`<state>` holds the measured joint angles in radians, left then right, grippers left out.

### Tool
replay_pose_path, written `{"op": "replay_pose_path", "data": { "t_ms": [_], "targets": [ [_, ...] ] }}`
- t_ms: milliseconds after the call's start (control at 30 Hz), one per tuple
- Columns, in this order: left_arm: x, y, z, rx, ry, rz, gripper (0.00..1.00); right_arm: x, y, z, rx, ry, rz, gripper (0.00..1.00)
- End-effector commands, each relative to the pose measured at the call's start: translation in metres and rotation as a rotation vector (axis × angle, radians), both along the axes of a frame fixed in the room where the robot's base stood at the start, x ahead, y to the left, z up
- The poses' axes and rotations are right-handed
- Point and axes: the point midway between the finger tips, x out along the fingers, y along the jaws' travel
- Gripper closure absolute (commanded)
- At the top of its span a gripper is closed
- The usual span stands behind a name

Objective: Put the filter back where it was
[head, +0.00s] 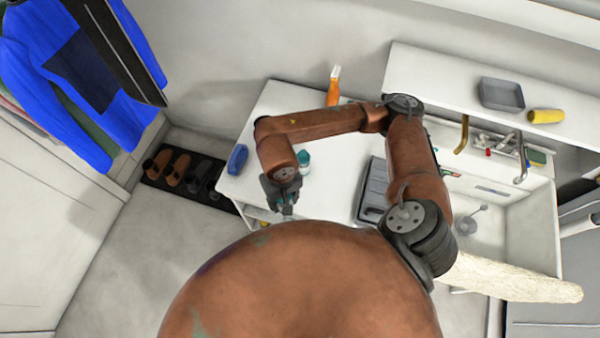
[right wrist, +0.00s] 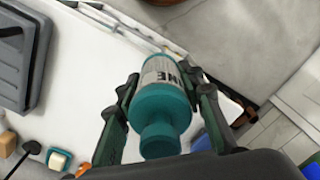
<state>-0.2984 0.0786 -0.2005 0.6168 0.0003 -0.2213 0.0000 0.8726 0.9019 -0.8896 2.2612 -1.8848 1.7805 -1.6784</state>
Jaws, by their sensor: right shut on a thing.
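My right gripper (head: 284,204) hangs by the front edge of the white counter (head: 250,194). In the right wrist view its two fingers (right wrist: 165,110) are shut on a teal cylinder (right wrist: 163,112) with a white, dark-lettered label and a narrower teal end. In the head view the gripper mostly hides it. I cannot tell from its look whether this is the filter. A small grey round thing with a thin stem (head: 469,219) lies in the white sink (head: 505,232). My left gripper is not in view.
A grey tray (head: 372,186) lies near the sink. A shelf (head: 440,85) holds a grey bin (head: 501,94) and a yellow roll (head: 546,116). Shoes (head: 178,172) sit left.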

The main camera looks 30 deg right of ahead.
Motion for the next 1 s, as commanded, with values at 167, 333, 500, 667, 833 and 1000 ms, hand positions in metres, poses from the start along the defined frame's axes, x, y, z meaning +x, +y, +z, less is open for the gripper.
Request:
{"op": "replay_pose_path", "data": {
  "t_ms": [167, 333, 500, 667, 833, 1000],
  "targets": [
    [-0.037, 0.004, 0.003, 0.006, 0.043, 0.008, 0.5, 0.023, -0.027, -0.015, -0.005, 0.002, -0.017, 0.93],
    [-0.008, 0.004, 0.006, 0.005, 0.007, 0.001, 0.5, 0.049, -0.057, -0.032, -0.004, 0.002, -0.013, 0.93],
    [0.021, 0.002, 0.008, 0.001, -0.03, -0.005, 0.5, 0.069, -0.079, -0.061, -0.003, 0.004, -0.008, 0.93],
    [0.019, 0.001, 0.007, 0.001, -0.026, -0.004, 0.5, 0.081, -0.091, -0.081, -0.001, 0.001, -0.005, 0.93],
    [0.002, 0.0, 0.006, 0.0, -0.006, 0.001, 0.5, 0.086, -0.096, -0.089, 0.0, -0.001, -0.003, 0.93],
    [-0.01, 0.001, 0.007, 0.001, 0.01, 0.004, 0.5, 0.089, -0.101, -0.106, 0.0, 0.004, -0.003, 0.93]
  ]
}}
